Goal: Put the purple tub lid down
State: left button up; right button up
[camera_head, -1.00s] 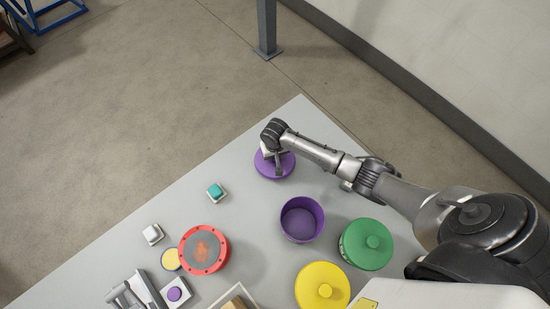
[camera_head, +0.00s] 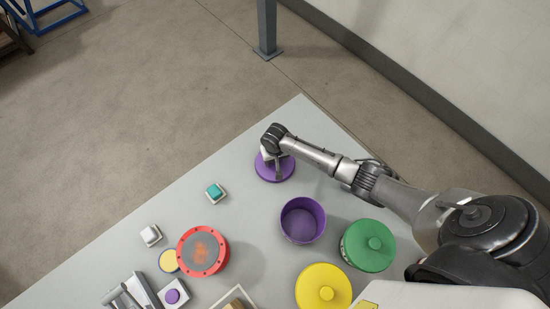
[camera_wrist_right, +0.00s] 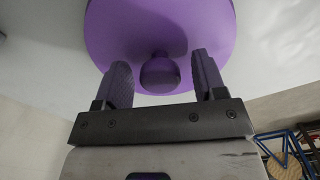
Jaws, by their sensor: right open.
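The purple tub lid (camera_head: 283,172) lies flat on the grey table near its far corner, knob up. It also shows in the right wrist view (camera_wrist_right: 205,25), with its round knob (camera_wrist_right: 160,73) between my finger pads. My right gripper (camera_wrist_right: 161,82) is open, with a gap on each side of the knob. In the head view my right gripper (camera_head: 275,165) is right over the lid and partly hides it. The open purple tub (camera_head: 303,220) stands apart from the lid, closer to me. My left gripper is not in view.
A green lidded tub (camera_head: 362,252) and a yellow one (camera_head: 315,275) stand near the purple tub. A red round part (camera_head: 222,250), a teal button (camera_head: 215,192), a white button (camera_head: 150,235) and a purple button (camera_head: 172,296) are at left. Table left of the lid is clear.

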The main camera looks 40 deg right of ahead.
jog(key=shift+r+p, duration=2.7)
jog(key=shift+r, duration=3.45)
jog(key=s+a+n+t+y, duration=0.1)
jog(key=s+a+n, duration=0.1)
jog(key=s+a, duration=0.35)
jog(key=s+a+n+t, duration=0.1)
jog(key=s+a+n, duration=0.15)
jog(key=s, duration=0.55)
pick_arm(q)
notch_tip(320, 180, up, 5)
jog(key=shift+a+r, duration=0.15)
pick_arm(e)
jog(key=s+r+n+t, duration=0.1)
jog(key=s+r+n, duration=0.1)
jog(key=s+r, duration=0.6)
jog(key=s, duration=0.5)
jog(key=shift+r+t+h, duration=0.3)
jog(key=shift+r+h, duration=0.05)
jog(key=shift+h, duration=0.05)
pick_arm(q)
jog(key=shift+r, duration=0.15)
pick_arm(e)
jog(key=shift+a+r, duration=0.1)
jog(key=shift+a, duration=0.05)
